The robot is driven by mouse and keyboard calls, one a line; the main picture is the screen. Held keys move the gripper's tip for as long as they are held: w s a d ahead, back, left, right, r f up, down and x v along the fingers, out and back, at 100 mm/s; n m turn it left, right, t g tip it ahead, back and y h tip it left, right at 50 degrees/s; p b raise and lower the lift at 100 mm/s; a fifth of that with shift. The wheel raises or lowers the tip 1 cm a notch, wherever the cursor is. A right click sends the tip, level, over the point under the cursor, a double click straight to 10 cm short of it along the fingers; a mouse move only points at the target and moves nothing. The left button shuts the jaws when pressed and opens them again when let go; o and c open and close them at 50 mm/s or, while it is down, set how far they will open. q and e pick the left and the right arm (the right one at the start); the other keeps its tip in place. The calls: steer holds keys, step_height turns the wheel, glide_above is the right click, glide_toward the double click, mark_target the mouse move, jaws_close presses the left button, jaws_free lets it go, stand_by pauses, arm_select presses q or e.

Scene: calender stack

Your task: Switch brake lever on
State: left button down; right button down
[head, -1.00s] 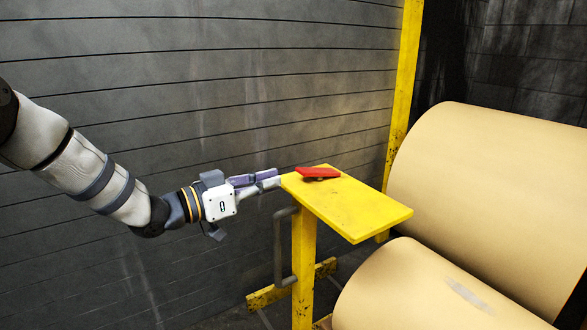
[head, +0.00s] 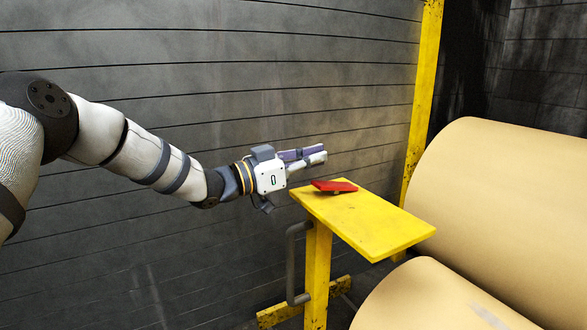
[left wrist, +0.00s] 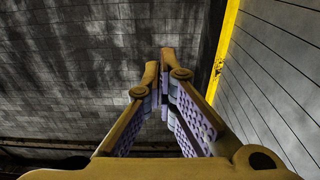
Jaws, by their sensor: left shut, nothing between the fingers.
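The red brake lever (head: 334,187) lies nearly flat on a small mount at the far left end of the yellow stand's top (head: 375,222). My left gripper (head: 324,152) is shut and empty. In the head view its fingertips show just above and behind the lever, apart from it in the picture. The left wrist view shows the two fingers (left wrist: 165,60) closed towards each other at the tips, with nothing between them. The lever does not show in the left wrist view. My right gripper is not in view.
Large tan paper rolls (head: 500,200) fill the right side, close to the stand. A yellow post (head: 421,100) rises behind the stand. A grey handle (head: 291,265) hangs on the stand's left side. A dark slatted wall (head: 200,60) stands behind my arm.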

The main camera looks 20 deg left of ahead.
mark_target(317, 185)
arm_select(q)
steer(key=f, duration=0.3)
steer(key=shift+w+d, duration=0.15)
steer(key=shift+w, duration=0.05)
steer(key=shift+s+f, duration=0.1)
steer(key=shift+f, duration=0.25)
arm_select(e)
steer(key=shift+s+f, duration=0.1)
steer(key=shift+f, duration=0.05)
